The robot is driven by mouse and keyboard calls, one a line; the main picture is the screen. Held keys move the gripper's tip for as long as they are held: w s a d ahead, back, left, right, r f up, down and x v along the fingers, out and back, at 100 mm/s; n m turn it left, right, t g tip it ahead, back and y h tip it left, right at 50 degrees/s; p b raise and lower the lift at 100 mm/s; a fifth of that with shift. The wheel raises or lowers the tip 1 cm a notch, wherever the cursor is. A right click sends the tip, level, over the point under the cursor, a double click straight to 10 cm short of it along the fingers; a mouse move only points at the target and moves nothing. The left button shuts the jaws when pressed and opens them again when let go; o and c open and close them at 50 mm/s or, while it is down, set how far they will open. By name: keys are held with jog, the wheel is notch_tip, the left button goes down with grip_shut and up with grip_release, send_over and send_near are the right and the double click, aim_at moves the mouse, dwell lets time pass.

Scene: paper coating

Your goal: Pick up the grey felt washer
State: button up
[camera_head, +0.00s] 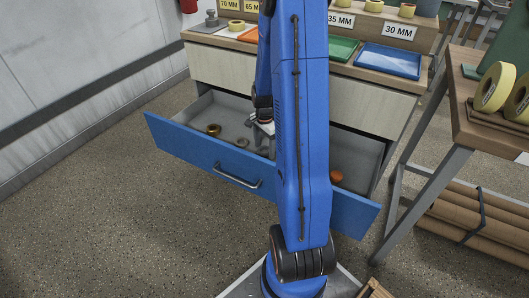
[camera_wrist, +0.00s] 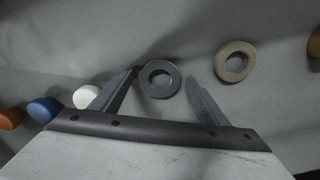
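The grey felt washer (camera_wrist: 146,80) is a dark grey ring lying flat on the drawer floor in the wrist view. My gripper (camera_wrist: 160,76) is open, with one finger to the left of the washer and one to the right. The fingertips appear apart from the washer; their height above the floor is hard to tell. In the head view my gripper (camera_head: 262,128) is down inside the open drawer. I cannot make out the grey washer there, as my arm covers part of the drawer.
A beige ring (camera_wrist: 222,66) lies just right of the right finger. White (camera_wrist: 86,96), blue (camera_wrist: 43,109) and orange (camera_wrist: 9,118) pieces lie left. An amber piece (camera_wrist: 315,46) is at the right edge. The blue drawer front (camera_head: 200,151) and side walls bound the space.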

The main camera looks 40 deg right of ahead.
jog(key=c, duration=0.9)
jog(key=shift+o, duration=0.2)
